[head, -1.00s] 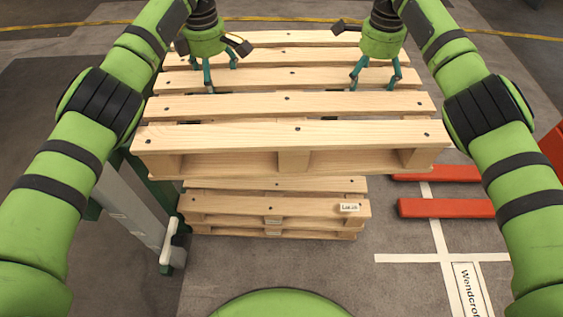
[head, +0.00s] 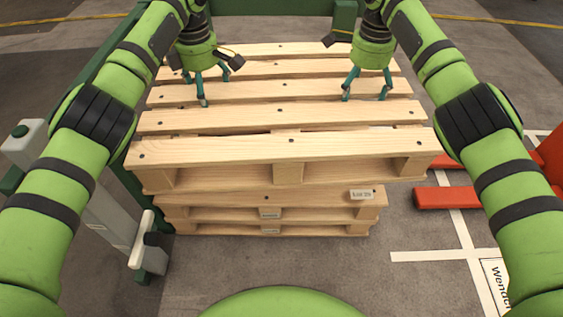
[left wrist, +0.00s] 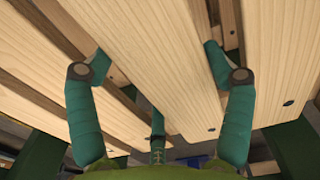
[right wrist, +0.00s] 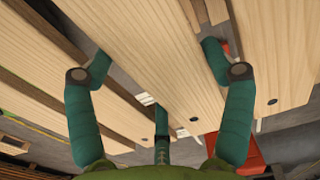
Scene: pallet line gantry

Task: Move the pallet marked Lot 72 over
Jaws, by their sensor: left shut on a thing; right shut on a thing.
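A light wooden slatted pallet (head: 286,149) lies level across the middle of the head view. My left gripper (head: 213,92) is shut on one of its slats at the left, and the left wrist view (left wrist: 155,70) shows the fingers around that slat. My right gripper (head: 366,92) is shut on the same pallet further right, with fingers around a slat in the right wrist view (right wrist: 160,65). No lot mark shows on the held pallet. A pallet stack (head: 225,215) is below it, with a small white label (head: 361,194) too small to read surely. Whether the pallets touch is unclear.
A green frame (head: 118,45) runs along the left and behind the pallets. A grey post with a pale handle (head: 146,240) stands at front left. Red bars (head: 446,197) lie on the right. White floor lines (head: 430,256) and bare floor are at front right.

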